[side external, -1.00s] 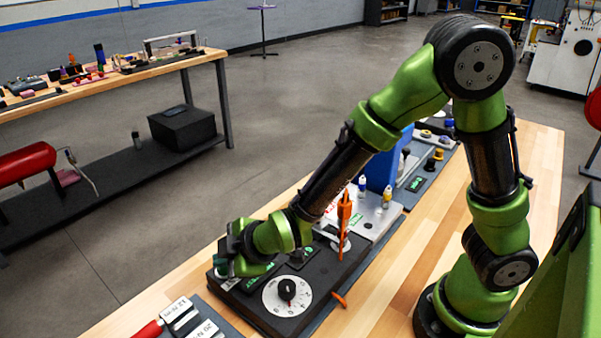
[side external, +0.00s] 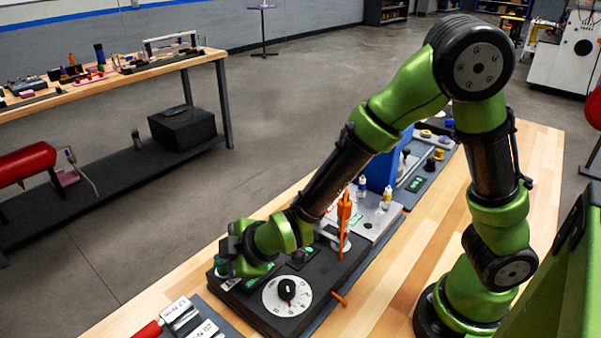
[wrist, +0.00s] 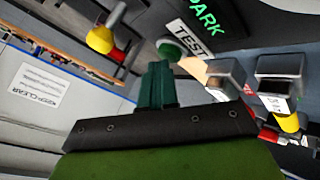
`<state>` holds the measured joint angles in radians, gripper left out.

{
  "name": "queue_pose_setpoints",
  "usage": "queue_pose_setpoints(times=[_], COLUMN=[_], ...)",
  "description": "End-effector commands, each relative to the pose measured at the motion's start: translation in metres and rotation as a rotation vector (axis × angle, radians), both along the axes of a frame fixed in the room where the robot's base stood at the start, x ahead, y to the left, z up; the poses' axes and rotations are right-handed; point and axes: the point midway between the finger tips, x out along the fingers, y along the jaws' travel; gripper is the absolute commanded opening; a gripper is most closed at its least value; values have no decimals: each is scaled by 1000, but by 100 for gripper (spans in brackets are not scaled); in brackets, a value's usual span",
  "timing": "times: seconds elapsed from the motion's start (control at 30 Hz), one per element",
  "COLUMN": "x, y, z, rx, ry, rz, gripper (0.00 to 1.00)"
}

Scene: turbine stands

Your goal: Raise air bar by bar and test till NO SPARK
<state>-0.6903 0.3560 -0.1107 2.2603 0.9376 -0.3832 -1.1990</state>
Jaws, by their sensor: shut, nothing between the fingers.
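The dark test box lies on the wooden bench in the side view. Its white numbered dial (side external: 270,308) with a black knob (side external: 287,289) is on the near part of its top; the reading is too small to tell. My gripper (side external: 222,268) is low over the box's left end. In the wrist view my gripper's dark green fingers (wrist: 157,85) are together and empty. A green button (wrist: 170,50) is just beyond the fingertips, beside a TEST label (wrist: 190,38). I cannot tell whether they touch. Green display letters (wrist: 205,15) read "PARK"; the rest is cut off.
An orange upright tool (side external: 344,228) stands at the box's back right, and a small orange piece (side external: 339,299) is at its right edge. Torque-labelled blocks (side external: 178,312) lie in front. A blue panel (side external: 380,170) stands behind. The bench to the right is partly clear.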

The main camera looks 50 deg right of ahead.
Motion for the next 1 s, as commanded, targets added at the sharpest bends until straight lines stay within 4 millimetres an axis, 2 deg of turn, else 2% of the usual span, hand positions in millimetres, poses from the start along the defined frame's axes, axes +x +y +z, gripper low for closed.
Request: queue_pose_setpoints(times=[0.27, 0.73, 1.0], x=[0, 0, 0], y=[1, 2, 1], z=[3, 50, 61], rx=[1, 4, 2], ry=[-1, -5, -2], rz=[1, -1, 2], gripper=[0, 0, 0])
